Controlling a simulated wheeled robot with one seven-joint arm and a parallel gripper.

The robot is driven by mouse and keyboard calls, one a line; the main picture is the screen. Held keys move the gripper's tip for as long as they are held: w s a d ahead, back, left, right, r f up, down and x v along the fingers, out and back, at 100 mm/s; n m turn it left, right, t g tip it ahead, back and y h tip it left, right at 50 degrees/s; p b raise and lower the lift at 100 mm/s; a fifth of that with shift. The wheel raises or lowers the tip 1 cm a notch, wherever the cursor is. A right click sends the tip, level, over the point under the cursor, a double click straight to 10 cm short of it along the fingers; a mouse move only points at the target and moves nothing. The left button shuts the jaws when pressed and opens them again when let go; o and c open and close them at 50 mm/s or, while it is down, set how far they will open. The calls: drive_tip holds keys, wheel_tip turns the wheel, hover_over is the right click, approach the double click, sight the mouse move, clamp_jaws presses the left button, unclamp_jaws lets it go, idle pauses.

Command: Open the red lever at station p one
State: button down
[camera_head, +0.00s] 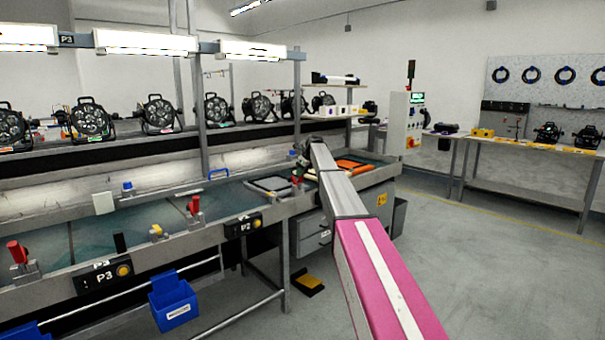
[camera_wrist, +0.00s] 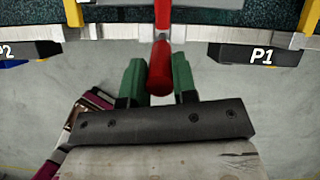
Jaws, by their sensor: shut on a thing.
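The red lever (camera_wrist: 161,66) stands in the middle of the wrist view, with the P1 sign (camera_wrist: 261,57) to its right. My gripper (camera_wrist: 159,78) has its two green fingers on either side of the red handle and is shut on it. The handle points toward my wrist from a pale mount on the bench edge. In the head view a small bit of red (camera_head: 295,181) shows beside my arm's far end. My arm hides most of that station and the gripper there.
A P2 sign (camera_wrist: 16,52) is at the left of the wrist view. Other red levers stand at P2 (camera_head: 194,206) and P3 (camera_head: 18,252). A blue bin (camera_head: 173,302) hangs under the bench. The floor at right is clear.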

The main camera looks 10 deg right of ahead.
drive_tip(key=shift+w, duration=0.1)
drive_tip(key=c, duration=0.9)
unclamp_jaws()
drive_tip(key=v, duration=1.1)
